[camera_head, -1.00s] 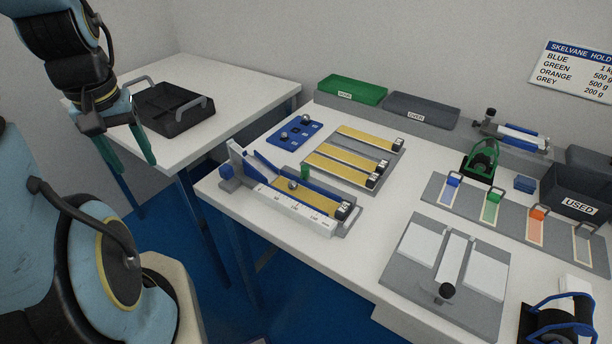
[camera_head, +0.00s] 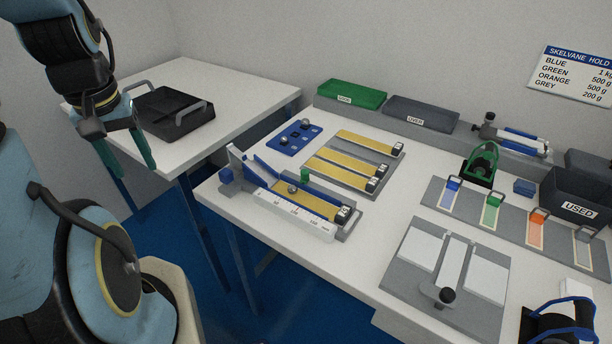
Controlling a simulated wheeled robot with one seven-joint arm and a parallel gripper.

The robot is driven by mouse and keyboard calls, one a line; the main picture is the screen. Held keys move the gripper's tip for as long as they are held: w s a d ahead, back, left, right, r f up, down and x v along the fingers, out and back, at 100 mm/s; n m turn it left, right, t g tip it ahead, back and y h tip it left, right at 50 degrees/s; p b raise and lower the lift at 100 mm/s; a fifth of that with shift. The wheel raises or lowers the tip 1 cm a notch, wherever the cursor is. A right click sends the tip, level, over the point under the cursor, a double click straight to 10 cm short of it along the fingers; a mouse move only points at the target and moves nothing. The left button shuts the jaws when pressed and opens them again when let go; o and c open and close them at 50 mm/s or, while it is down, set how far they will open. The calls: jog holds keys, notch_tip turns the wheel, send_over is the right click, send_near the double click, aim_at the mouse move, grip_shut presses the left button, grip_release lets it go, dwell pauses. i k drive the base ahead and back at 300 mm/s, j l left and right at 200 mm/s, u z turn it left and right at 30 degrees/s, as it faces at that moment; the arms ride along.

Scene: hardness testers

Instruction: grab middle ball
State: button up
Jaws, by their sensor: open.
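A blue plate (camera_head: 310,133) lies near the back left of the right-hand table. Two small grey balls show on it: one at its back (camera_head: 305,122) and one at its front left (camera_head: 282,140). Dark spots lie between them; I cannot tell whether one is a ball. Another grey ball (camera_head: 292,189) rests on the yellow track of the ramp device (camera_head: 288,203), in front of the plate. My gripper (camera_head: 134,167), with teal fingers, is open and empty. It hangs at the left, in front of the left table and well left of all the balls.
A black tray with handles (camera_head: 170,118) stands on the left table (camera_head: 235,85). A floor gap separates the tables at the front. A rack of yellow tracks (camera_head: 352,165) lies right of the plate. Green (camera_head: 350,93) and grey (camera_head: 420,112) bins stand behind.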

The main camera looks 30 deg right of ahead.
aim_at(292, 189)
jog(key=k+j+u, duration=0.3)
jog(key=k+j, duration=0.2)
jog(key=j, duration=0.15)
jog(key=k+j+u, duration=0.2)
jog(key=j, duration=0.2)
